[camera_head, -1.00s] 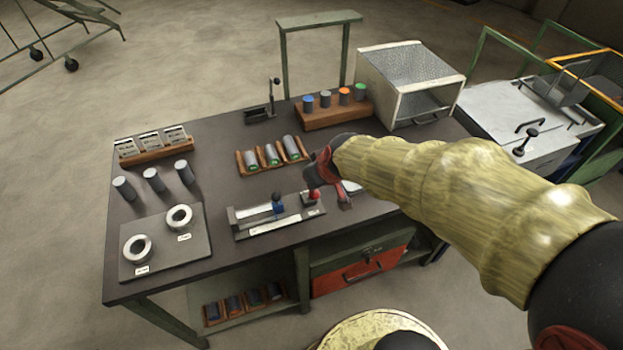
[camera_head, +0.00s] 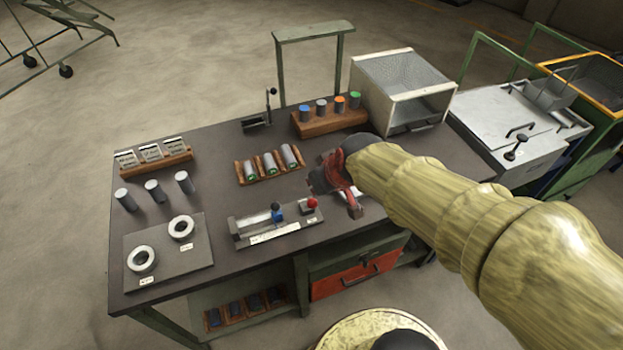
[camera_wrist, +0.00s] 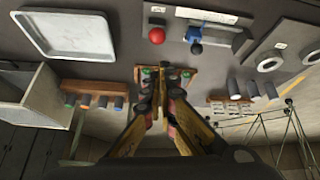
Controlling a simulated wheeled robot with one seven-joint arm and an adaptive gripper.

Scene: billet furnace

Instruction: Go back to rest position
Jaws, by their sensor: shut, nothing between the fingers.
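My gripper (camera_head: 338,192) is above the dark workbench (camera_head: 215,205), right of the slotted fixture with the blue knob and red ball knob. In the wrist view my gripper (camera_wrist: 160,75) points over the bench with its fingers together and nothing between them. The fixture (camera_head: 275,221) lies flat near the bench's front. A white tray (camera_wrist: 70,32) shows in the wrist view; in the head view my arm mostly hides it.
Behind my gripper are a wooden rack (camera_head: 270,167) with several cylinders, a block with colored-top cylinders (camera_head: 330,121) and a mesh-topped box (camera_head: 402,90). Rings lie on a plate (camera_head: 197,240) at left. A grey cabinet (camera_head: 515,125) stands at right.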

